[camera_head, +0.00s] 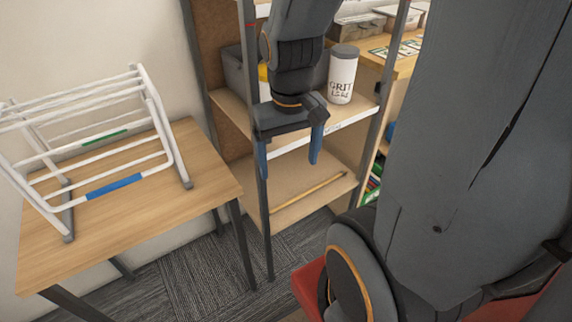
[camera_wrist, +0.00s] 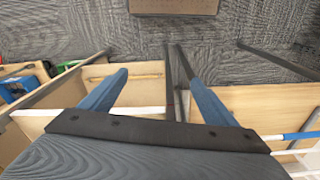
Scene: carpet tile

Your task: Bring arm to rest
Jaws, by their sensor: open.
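My gripper (camera_head: 289,158) hangs at the end of my arm in front of the shelf unit (camera_head: 300,205), pointing down. Its two blue fingers are spread apart with nothing between them. In the wrist view my gripper (camera_wrist: 155,95) also shows both blue fingers wide apart, with shelf boards and carpet beyond. My own dark arm links fill the right side of the head view.
A white rack (camera_head: 135,180) with green and blue marks stands on the wooden table (camera_head: 120,225) at left. A white jar (camera_head: 341,78) labelled GRIT stands on the upper shelf. A thin wooden stick (camera_head: 312,190) lies on the lower shelf. Grey carpet (camera_head: 195,275) is below.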

